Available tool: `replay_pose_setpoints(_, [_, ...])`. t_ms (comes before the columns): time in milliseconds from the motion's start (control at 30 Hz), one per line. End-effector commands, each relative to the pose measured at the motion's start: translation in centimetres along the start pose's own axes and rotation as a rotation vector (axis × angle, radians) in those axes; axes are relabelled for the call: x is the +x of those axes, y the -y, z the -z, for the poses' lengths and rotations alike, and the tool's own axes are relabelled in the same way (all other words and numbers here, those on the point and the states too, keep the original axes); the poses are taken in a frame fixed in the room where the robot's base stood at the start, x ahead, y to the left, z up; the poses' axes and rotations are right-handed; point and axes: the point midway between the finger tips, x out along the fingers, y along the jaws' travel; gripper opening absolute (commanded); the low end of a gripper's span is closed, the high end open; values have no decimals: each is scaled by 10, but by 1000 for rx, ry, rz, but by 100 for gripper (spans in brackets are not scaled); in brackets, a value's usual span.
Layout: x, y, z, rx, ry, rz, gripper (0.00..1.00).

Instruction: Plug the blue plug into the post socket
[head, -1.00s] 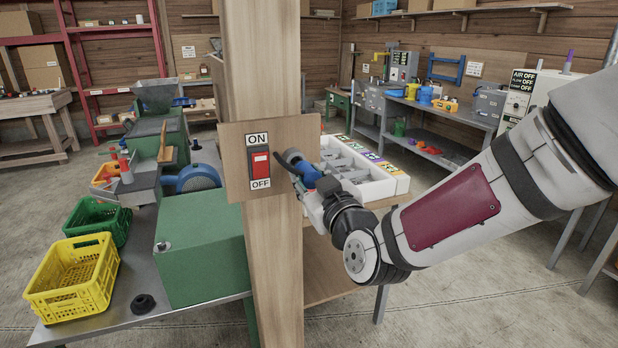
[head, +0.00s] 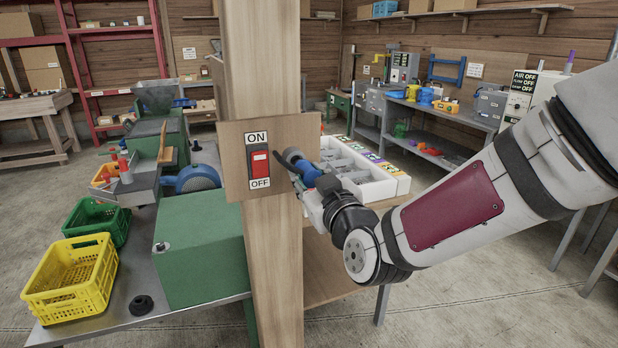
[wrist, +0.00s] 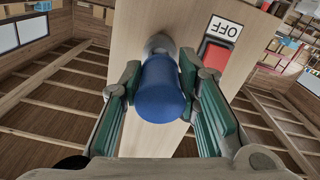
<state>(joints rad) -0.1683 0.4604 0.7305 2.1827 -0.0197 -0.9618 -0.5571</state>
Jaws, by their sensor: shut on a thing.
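The blue plug (wrist: 163,92) is between the two green-padded fingers of my gripper (wrist: 159,78) in the wrist view, and the gripper is shut on it. The grey post socket (wrist: 160,43) is on the post, directly beyond the plug's far end. The plug is in line with the socket and meets it in the picture; I cannot tell how deep it sits. In the head view the blue plug (head: 327,183) and the grey socket (head: 292,155) are at the right side of the wooden post (head: 275,265). My gripper (head: 316,192) there is partly hidden.
A panel with a red ON/OFF switch (head: 259,162) is on the post, close to the socket. A white parts tray (head: 375,188) stands behind my gripper. A yellow crate (head: 75,285) and green crate (head: 98,220) are at left.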

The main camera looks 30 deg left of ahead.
Motion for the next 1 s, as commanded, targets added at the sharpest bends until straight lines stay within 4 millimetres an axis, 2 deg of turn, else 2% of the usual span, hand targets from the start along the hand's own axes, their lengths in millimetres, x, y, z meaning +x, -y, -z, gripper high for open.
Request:
replay_pose_setpoints(367, [1, 0, 0, 0, -1, 0, 0])
replay_pose_setpoints(1000, [18, 0, 0, -1, -2, 0, 0])
